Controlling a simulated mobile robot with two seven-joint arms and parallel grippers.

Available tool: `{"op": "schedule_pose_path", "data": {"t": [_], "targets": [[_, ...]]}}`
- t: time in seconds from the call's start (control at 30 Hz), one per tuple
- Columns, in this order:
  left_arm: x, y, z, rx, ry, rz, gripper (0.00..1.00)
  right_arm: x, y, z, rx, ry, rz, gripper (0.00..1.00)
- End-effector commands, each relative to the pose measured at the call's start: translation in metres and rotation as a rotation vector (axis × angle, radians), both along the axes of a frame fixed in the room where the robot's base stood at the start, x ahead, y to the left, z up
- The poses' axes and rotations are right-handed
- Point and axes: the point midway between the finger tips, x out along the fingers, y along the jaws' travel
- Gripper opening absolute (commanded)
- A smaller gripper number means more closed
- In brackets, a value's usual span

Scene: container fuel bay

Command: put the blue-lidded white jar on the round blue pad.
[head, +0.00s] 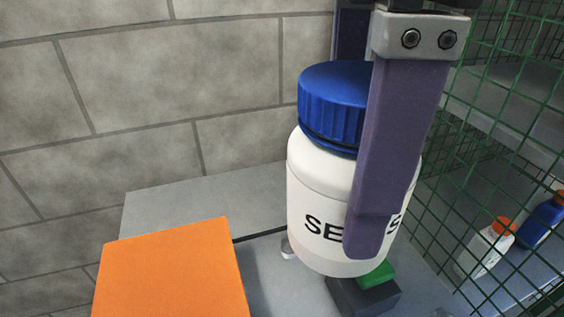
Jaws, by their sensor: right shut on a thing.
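The white jar (318,212) with the ribbed blue lid (332,98) is upright, slightly tilted in the picture, with dark lettering partly covered by a finger. My right gripper (358,205) is shut on the jar. One purple-grey finger runs down its front and the other is mostly hidden behind it. The jar appears above the grey surface (180,205); I cannot tell how high its base is. The round blue pad is not in view. My left gripper is not in view.
An orange block or panel (172,268) stands at lower left. A dark block (362,297) with a green top piece (376,274) sits below the jar. Green wire mesh (500,130) closes the right side, with a white bottle (484,250) and a blue bottle (541,220) behind it. A block wall (190,85) is behind.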

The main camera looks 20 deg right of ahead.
Motion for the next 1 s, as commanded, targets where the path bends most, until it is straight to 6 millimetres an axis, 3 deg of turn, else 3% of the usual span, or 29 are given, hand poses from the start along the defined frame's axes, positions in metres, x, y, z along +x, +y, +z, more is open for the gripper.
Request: {"op": "schedule_pose_path", "data": {"t": [0.03, 0.27, 0.37, 0.5, 0.7, 1.0], "targets": [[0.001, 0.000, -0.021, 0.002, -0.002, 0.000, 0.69, -0.005, 0.007, -0.024, 0.005, 0.001, 0.098, 0.19], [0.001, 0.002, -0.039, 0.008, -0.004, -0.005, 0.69, -0.016, 0.020, -0.051, 0.016, 0.001, 0.346, 0.19], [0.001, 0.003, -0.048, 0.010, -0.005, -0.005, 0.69, -0.017, 0.021, -0.070, 0.018, 0.004, 0.365, 0.19], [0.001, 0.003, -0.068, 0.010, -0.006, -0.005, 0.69, -0.018, 0.021, -0.112, 0.018, 0.007, 0.364, 0.19], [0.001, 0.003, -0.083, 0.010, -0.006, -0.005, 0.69, -0.017, 0.019, -0.163, 0.014, 0.003, 0.362, 0.19], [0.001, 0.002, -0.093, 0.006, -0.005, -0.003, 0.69, -0.016, 0.020, -0.197, 0.015, 0.000, 0.361, 0.19]]}}
